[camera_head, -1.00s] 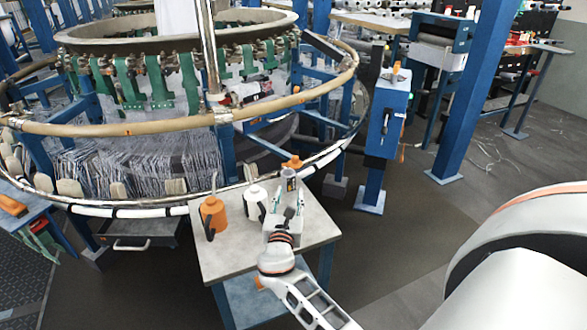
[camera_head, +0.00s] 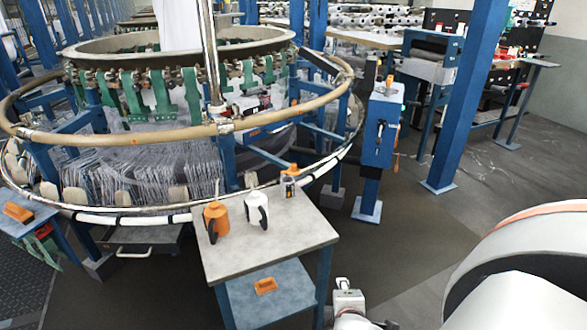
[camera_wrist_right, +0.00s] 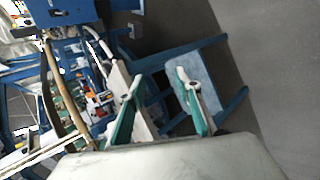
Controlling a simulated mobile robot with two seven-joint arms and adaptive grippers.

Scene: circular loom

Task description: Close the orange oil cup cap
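The small clear oil cup (camera_head: 289,188) stands at the back right corner of the grey-topped table. Its orange cap (camera_head: 290,170) appears to sit over the cup's top in the head view; at this size I cannot tell whether it is fully shut. My right gripper (camera_head: 343,284) is low, beyond the table's right side and apart from the cup. In the right wrist view its two green-padded fingers (camera_wrist_right: 158,78) are spread with nothing between them. My left gripper is not in view.
An orange bottle (camera_head: 216,220) and a white bottle (camera_head: 256,210) stand on the table (camera_head: 285,235). An orange item (camera_head: 265,286) lies on its lower shelf. The loom's ring (camera_head: 140,213) curves behind it. A blue post box (camera_head: 383,130) stands to the right. Open floor lies right of the table.

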